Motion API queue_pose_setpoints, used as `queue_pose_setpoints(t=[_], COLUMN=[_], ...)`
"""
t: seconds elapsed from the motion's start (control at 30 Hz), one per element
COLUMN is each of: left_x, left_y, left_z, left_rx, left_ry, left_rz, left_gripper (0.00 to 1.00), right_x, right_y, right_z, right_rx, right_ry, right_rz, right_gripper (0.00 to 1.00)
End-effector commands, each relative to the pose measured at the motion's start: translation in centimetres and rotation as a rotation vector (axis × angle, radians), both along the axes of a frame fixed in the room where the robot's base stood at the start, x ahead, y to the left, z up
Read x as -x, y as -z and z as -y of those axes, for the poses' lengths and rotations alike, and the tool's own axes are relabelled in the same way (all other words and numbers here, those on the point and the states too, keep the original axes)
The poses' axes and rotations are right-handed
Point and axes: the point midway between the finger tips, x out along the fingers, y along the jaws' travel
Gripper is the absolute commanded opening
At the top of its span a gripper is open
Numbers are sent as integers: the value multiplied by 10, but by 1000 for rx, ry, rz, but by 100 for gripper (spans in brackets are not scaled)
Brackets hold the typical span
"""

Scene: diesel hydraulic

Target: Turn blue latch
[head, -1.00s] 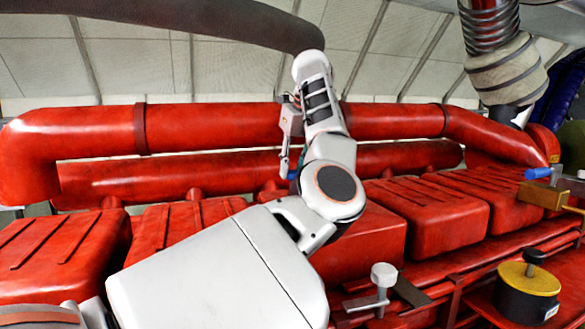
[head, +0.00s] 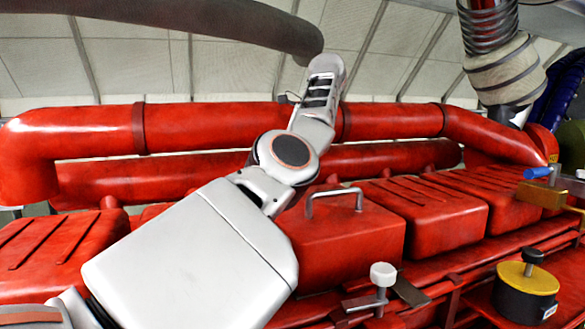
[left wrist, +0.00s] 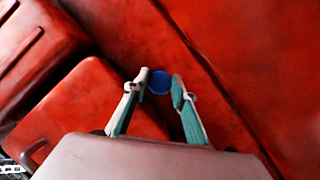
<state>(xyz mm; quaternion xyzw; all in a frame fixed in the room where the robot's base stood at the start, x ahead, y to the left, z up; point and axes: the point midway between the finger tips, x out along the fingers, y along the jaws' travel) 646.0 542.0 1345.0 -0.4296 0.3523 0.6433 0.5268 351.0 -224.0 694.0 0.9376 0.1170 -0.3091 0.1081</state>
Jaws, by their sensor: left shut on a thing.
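In the left wrist view my left gripper (left wrist: 160,88) has its two fingertips on either side of a round blue end, which looks like the blue latch (left wrist: 159,82). It is shut on this blue piece. A red surface lies behind it, and the rest of the latch is hidden. In the head view my left arm reaches over the red engine and hides the gripper and this blue piece. Another blue handle (head: 538,173) sits at the far right by a brass block. My right gripper is not in view.
Red pipes (head: 220,129) run across the back. A red box (head: 345,245) with a metal handle (head: 333,197) stands right of my arm. A white-knobbed clamp (head: 383,274) and a yellow-topped cylinder (head: 527,279) are at the lower right. A dark hose (head: 200,20) hangs above.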

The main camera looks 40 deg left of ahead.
Motion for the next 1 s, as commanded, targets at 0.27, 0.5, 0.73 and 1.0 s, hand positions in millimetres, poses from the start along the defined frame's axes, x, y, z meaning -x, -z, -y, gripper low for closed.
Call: queue_pose_setpoints(t=[0.27,0.5,0.73,1.0], left_x=[0,0,0,0], left_y=[-1,-1,-1,0], left_z=[0,0,0,0], left_rx=[-1,-1,0,0], left_ry=[-14,-14,-12,-7], left_rz=[2,3,2,2], left_gripper=[4,4,42,42], right_x=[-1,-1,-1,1], right_y=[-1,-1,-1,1], right_z=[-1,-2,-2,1], right_rx=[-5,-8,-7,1], right_ry=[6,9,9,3], right_rz=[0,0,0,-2], right_gripper=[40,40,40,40])
